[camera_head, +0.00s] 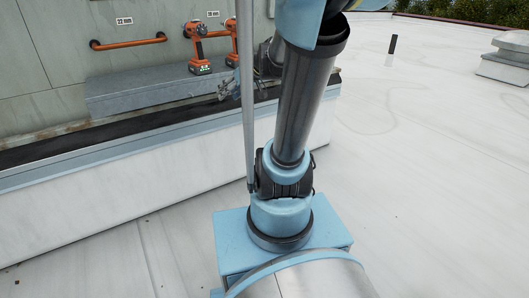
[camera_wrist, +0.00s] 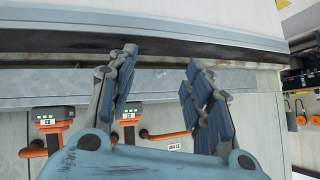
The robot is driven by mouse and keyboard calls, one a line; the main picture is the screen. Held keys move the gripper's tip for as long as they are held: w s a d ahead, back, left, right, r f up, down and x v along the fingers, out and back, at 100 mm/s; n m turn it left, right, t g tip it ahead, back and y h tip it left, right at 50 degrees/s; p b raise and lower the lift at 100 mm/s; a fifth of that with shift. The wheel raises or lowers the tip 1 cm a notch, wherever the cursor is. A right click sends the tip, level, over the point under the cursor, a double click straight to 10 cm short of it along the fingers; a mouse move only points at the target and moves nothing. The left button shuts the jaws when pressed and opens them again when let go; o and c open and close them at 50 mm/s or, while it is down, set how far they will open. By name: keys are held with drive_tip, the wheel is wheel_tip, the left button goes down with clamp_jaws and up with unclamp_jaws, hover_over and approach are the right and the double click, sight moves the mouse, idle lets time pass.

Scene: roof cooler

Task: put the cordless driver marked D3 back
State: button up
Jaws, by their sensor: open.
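Two orange-and-black cordless drivers stand upright on a grey ledge against the wall. In the head view the left driver (camera_head: 198,50) shows most clearly, and the right driver (camera_head: 232,55) is partly hidden behind a pole. The wrist view shows them inverted, as a driver nearer the middle (camera_wrist: 127,122) and a driver at left (camera_wrist: 52,125). Each battery base has a small white label; I cannot read which is D3. My gripper (camera_head: 228,89) is open and empty, in front of the ledge and apart from both drivers. Its spread fingers (camera_wrist: 160,62) fill the wrist view.
An orange bar handle (camera_head: 128,41) is fixed to the wall left of the drivers, under a size label (camera_head: 124,20). The grey ledge (camera_head: 135,98) is bare at left. A dark-topped parapet (camera_head: 100,150) runs before it. The white roof (camera_head: 430,170) is open at right.

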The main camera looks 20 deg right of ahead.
drive_tip(key=s+d+f+m+g+h, duration=0.1)
drive_tip(key=s+d+f+h, duration=0.1)
drive_tip(key=s+f, duration=0.2)
drive_tip(key=s+d+f+m+g+h, duration=0.1)
drive_tip(key=s+f, duration=0.4)
drive_tip(key=s, duration=0.6)
drive_tip(key=s+d+f+m+g+h, duration=0.2)
drive_tip(key=s+d+f+g+h, duration=0.1)
drive_tip(key=s, duration=0.4)
drive_tip(key=shift+s+d+f+h, duration=0.25)
drive_tip(key=shift+d+f+h, duration=0.05)
drive_tip(key=shift+d+f, duration=0.55)
drive_tip(key=shift+w+f, duration=0.15)
drive_tip(key=shift+w, duration=0.35)
